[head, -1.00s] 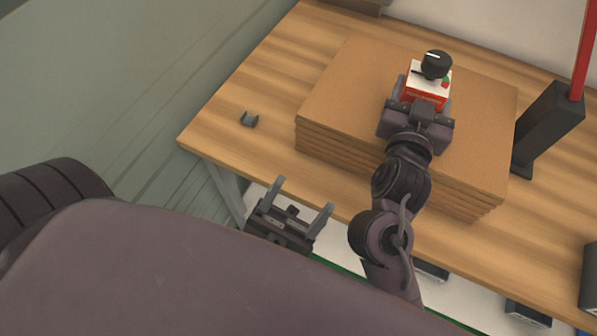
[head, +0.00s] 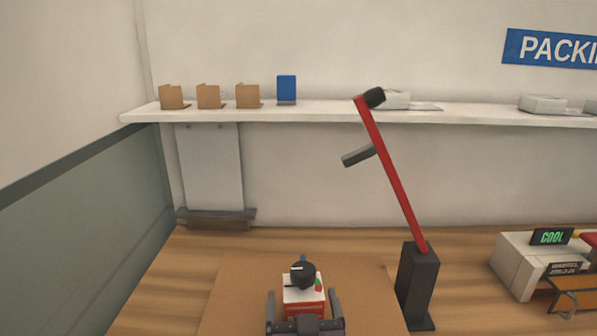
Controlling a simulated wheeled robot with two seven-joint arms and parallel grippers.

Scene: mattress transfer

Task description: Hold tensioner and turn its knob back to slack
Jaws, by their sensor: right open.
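The tensioner (head: 305,307) is a small red and white box at the bottom middle of the head view, on top of the brown cardboard stack. Its black round knob (head: 303,275) faces up and carries a short white mark near its top left. A small green and red spot shows on the white top beside the knob. My right gripper (head: 303,296) is open, with one finger on each side of the box and its body cut off by the bottom edge. Whether a finger touches the box is hard to tell. My left gripper is out of view.
The cardboard stack (head: 235,285) lies on a wooden table (head: 190,255). To the right stands a dark post (head: 418,285) with a red arm (head: 392,175) leaning up left. A white machine (head: 520,265) is at far right. A wall shelf (head: 320,113) runs behind.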

